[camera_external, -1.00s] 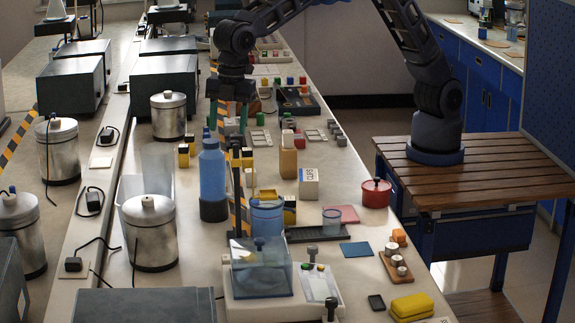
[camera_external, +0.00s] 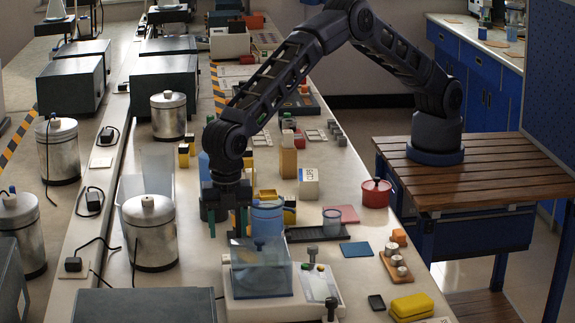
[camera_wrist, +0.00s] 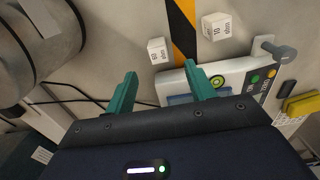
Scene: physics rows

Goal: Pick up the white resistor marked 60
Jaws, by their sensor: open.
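In the wrist view, a small white block (camera_wrist: 160,51) with dark print that looks like 60 lies on the bench, just beyond my fingertips. A second white block (camera_wrist: 217,27), whose label looks like 10 ohm, lies to its upper right, across the black and yellow stripe. My gripper (camera_wrist: 161,76) is open, with its green fingers apart and nothing between them. In the external view my gripper (camera_external: 227,226) points down beside the blue beaker and above the white scale's left side. I cannot make out either white block there.
The white scale (camera_wrist: 228,75) with a clear cover (camera_external: 262,272) is close to my gripper. A blue beaker (camera_external: 268,219) stands just right of it. A metal canister (camera_external: 151,240) stands to the left; cables (camera_wrist: 95,98) lie on the bench.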

